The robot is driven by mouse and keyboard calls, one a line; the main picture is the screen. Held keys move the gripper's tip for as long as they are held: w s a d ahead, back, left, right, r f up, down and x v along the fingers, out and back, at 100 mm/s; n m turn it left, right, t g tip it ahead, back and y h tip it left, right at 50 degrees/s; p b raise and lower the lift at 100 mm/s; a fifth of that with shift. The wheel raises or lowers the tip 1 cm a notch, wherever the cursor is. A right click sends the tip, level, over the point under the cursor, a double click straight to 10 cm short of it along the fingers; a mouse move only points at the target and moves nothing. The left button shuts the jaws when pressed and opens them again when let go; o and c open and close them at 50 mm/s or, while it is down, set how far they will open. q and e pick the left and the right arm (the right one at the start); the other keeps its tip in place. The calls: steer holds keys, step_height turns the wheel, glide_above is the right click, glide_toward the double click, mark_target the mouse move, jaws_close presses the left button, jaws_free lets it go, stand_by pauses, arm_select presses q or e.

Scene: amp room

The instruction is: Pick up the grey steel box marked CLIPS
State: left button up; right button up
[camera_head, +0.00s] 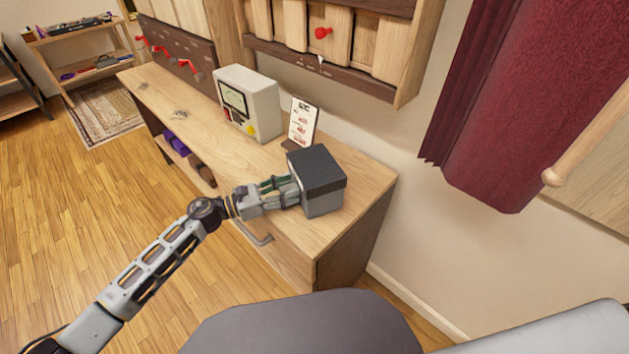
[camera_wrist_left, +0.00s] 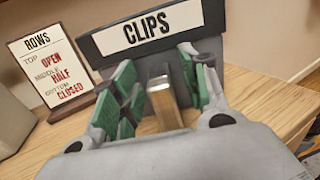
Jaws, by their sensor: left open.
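The grey steel box marked CLIPS (camera_head: 324,194) stands on the wooden counter near its right end, with a dark lid on top. In the left wrist view the CLIPS label (camera_wrist_left: 148,30) is close ahead, with a brass-coloured upright piece (camera_wrist_left: 164,104) below it. My left gripper (camera_head: 291,188) is at the box's left side. Its green-padded fingers (camera_wrist_left: 163,88) are open, one on each side of the brass piece. I cannot tell whether they touch it. My right gripper is not in view.
The wooden counter (camera_head: 187,117) also holds a sign card (camera_head: 303,122) reading ROWS just behind the box and a cream meter (camera_head: 249,103) farther left. Wall cabinets (camera_head: 330,41) hang above. A red curtain (camera_head: 520,95) hangs at right. The counter's front right corner is bare.

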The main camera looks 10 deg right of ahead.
arm_select(q)
steer(key=shift+c, duration=0.2)
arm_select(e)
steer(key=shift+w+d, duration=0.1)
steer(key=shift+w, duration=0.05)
arm_select(q)
jaws_close()
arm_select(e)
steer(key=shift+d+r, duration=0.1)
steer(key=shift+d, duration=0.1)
arm_select(q)
steer(key=shift+r, duration=0.2)
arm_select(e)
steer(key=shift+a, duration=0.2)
arm_select(q)
steer(key=shift+r, duration=0.4)
step_height(320, 180, up, 17)
steer(key=p, duration=0.1)
steer(key=shift+p, duration=0.4)
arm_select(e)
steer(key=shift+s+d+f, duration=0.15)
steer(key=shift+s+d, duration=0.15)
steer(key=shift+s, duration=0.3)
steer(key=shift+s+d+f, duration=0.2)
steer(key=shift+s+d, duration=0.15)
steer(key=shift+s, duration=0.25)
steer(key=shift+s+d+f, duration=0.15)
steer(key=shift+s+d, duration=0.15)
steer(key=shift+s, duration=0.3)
